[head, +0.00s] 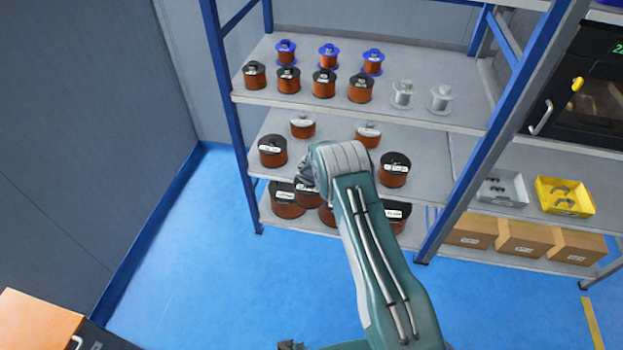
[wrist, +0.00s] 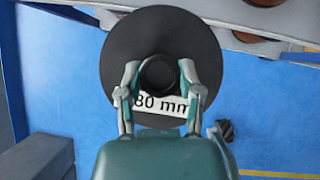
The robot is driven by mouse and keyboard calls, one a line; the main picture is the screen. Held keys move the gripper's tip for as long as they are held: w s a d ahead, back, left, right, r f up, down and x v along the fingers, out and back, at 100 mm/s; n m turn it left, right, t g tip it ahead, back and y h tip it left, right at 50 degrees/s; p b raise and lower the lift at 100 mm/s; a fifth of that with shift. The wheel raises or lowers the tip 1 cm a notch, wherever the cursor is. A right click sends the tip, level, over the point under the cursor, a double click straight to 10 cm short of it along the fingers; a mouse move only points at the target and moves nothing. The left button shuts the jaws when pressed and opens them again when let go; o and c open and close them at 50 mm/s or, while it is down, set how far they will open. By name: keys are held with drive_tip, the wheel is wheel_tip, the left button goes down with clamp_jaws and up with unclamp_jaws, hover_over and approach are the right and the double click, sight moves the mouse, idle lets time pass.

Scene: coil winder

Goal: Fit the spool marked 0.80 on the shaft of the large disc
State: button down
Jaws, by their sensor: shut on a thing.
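In the wrist view a spool with a wide round black top flange (wrist: 160,30) and a raised hub is seen from above. My gripper (wrist: 158,75) is shut on the hub, one finger on each side. A white label on the flange reads "80 mm"; its front part is hidden by a finger. In the head view my gripper is mostly hidden behind my arm's wrist, in front of the shelf rack. I cannot clearly tell the held spool from the shelf spools there. No large disc or shaft is recognisable in either view.
A blue-framed rack has grey shelves (head: 450,118) with several spools: blue, black and white-flanged. Its post (head: 465,170) stands right of my arm. Grey (head: 503,188) and yellow (head: 565,197) bins and cardboard boxes (head: 525,238) are at right. An orange-topped unit (head: 35,325) is at lower left. Blue floor between is clear.

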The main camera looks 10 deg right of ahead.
drive_tip(key=shift+w+d+r, duration=0.2)
drive_tip(key=shift+r, duration=0.05)
drive_tip(key=shift+r, duration=0.15)
drive_tip(key=shift+r, duration=0.65)
drive_tip(key=shift+s+a, duration=0.1)
